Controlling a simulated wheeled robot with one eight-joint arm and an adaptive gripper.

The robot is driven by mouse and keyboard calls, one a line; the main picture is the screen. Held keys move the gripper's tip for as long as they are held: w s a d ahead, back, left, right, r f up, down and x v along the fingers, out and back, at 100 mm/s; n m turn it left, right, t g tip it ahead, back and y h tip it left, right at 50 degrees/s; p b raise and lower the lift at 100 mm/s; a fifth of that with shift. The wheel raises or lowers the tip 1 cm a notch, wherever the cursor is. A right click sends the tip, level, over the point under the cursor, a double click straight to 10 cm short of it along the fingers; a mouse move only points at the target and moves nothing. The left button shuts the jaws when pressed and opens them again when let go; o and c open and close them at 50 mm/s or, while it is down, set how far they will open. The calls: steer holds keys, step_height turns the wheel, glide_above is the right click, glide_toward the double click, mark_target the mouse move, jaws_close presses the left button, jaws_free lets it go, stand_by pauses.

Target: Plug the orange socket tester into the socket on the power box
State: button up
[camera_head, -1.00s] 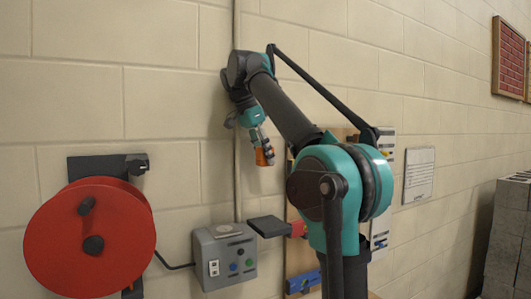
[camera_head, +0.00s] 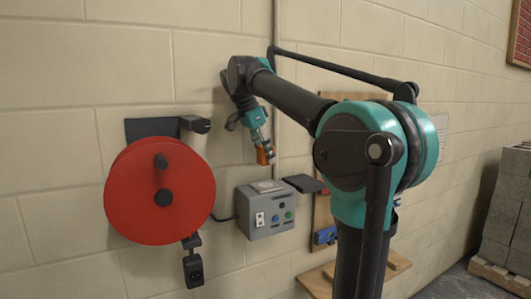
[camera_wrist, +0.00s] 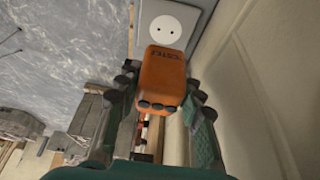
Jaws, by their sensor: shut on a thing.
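The orange socket tester (camera_head: 263,155) is held in my gripper (camera_head: 267,152), just above the power box. In the wrist view the tester (camera_wrist: 162,75) sits between the two fingers of my gripper (camera_wrist: 160,100), with dark print on its face. The grey power box (camera_head: 270,226) is on the wall with its lid swung out to the right. The tester's prongs are hidden.
A red cable reel (camera_head: 150,210) hangs on the wall left of the box, with a black plug (camera_head: 193,268) below it. A wooden tool board (camera_head: 325,215) is to the right, partly behind my arm. Grey blocks (camera_head: 508,215) are stacked on a pallet at far right.

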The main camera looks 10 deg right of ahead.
mark_target(270, 184)
steer(key=shift+f, duration=2.85)
steer(key=shift+f, duration=0.55)
steer(key=o, duration=1.1)
steer(key=shift+o, duration=0.2)
steer(key=v, duration=1.2)
steer(key=shift+s+f, duration=0.1)
